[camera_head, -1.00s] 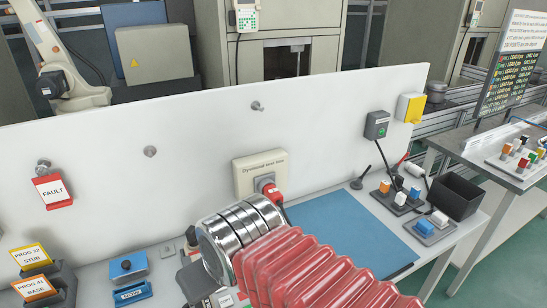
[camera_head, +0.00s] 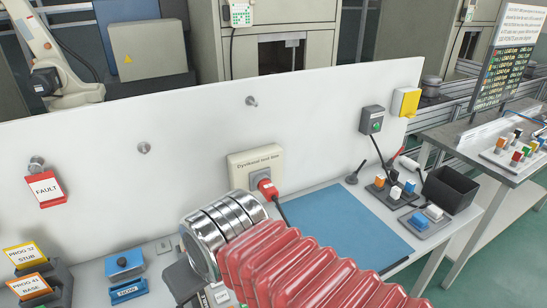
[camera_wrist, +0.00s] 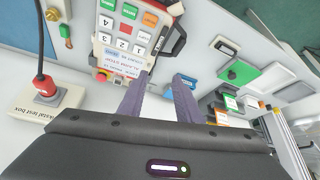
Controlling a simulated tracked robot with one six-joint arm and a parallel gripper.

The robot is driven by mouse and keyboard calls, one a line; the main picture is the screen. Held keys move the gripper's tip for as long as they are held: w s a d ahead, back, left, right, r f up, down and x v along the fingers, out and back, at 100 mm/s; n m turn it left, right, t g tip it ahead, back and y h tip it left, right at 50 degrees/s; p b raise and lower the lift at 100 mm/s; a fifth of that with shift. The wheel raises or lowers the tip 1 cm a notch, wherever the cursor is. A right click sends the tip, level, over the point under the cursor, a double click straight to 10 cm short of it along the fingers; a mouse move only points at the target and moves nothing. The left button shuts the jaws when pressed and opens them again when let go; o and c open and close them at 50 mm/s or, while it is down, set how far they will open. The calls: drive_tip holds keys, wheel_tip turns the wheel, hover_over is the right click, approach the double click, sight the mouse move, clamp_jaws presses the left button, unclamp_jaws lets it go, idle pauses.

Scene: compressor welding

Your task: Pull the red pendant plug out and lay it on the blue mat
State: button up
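The red plug (camera_head: 267,188) sits in the socket of the cream test box (camera_head: 238,164) on the white panel, with a dark cable hanging from it. In the wrist view the plug (camera_wrist: 45,86) is at the left, well to the side of my fingers. The blue mat (camera_head: 345,225) lies flat and bare on the bench, right of the plug. My gripper (camera_wrist: 160,78) is open, with a clear gap between its two purple-grey fingers and nothing held. In the head view my arm hides the gripper.
A keypad pendant (camera_wrist: 128,35) lies beyond my fingertips in the wrist view. Switch blocks (camera_head: 390,192) and a black bin (camera_head: 450,190) stand right of the mat. A blue block (camera_head: 124,264) and program card holders (camera_head: 30,285) are at the left.

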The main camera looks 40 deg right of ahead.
drive_tip(key=shift+o, duration=0.2)
drive_tip(key=o, duration=0.3)
drive_tip(key=shift+w+d+r, duration=0.2)
drive_tip(key=shift+w+r, duration=0.05)
drive_tip(key=shift+o, duration=1)
drive_tip(key=w+d+r+m, duration=0.1)
drive_tip(key=w+d+r, duration=0.2)
drive_tip(key=w+d, duration=0.2)
drive_tip(key=shift+d+h, duration=0.3)
drive_tip(key=shift+d, duration=0.05)
drive_tip(key=m+g, duration=0.1)
drive_tip(key=m, duration=0.1)
approach(267, 184)
drive_tip(key=v, duration=0.4)
drive_tip(key=shift+w+a+f+h, duration=0.15)
drive_tip(key=shift+w+a+h, duration=0.05)
drive_tip(key=shift+a+h, duration=0.1)
drive_tip(key=shift+f, duration=0.1)
drive_tip(key=x, duration=1.3)
drive_tip(key=shift+f, duration=0.35)
drive_tip(key=shift+c, duration=0.3)
